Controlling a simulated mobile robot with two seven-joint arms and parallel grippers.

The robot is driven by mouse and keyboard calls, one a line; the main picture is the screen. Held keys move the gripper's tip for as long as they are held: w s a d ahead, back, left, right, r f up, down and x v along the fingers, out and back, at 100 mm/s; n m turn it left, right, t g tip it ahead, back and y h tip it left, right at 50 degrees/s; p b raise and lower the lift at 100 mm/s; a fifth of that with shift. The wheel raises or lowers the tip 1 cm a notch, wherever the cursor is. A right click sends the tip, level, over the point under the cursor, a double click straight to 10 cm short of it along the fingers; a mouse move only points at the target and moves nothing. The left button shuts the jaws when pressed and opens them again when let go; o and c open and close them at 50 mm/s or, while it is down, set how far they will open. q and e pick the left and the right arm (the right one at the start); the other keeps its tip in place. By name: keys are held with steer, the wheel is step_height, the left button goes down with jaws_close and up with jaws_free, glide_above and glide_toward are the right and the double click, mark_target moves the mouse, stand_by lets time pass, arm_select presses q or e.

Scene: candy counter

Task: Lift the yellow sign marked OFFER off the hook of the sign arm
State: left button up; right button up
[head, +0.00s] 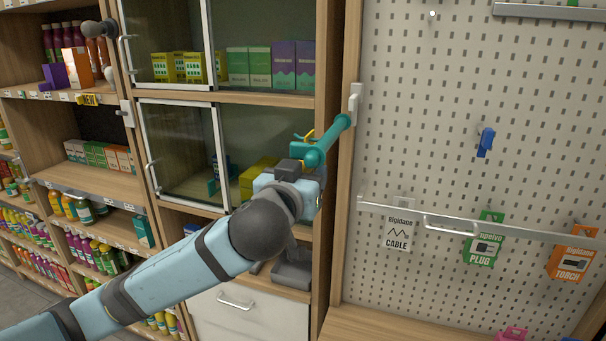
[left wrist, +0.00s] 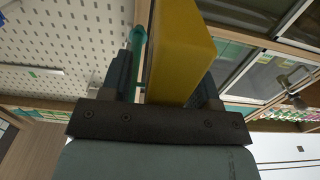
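The yellow sign (left wrist: 180,45) fills the upper middle of the left wrist view, between the two fingers of my left gripper (left wrist: 165,85). A gap shows between the sign and the left-hand finger, so the gripper looks open around it. No lettering shows on the visible face. The teal sign arm (head: 330,140) juts from the shelf's side post in the head view; it also shows beside the sign in the left wrist view (left wrist: 138,45). In the head view my left gripper (head: 292,168) is at the arm's near end and hides most of the sign. The hook is hidden. My right gripper is out of view.
A glass-fronted cabinet (head: 180,155) with boxes stands behind the gripper. A pegboard (head: 440,110) to the right carries a blue hook (head: 485,142), a rail (head: 470,230) and hanging packs. Shelves of bottles and boxes are at the left. The space before the pegboard is free.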

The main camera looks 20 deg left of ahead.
arm_select(q)
steer(key=c, duration=1)
steer(key=shift+o, duration=1.3)
steer(key=shift+c, duration=1.1)
steer(key=shift+r, duration=0.4)
steer(key=shift+a, duration=0.1)
steer(key=shift+w+a, duration=0.1)
steer(key=shift+a, duration=2.75)
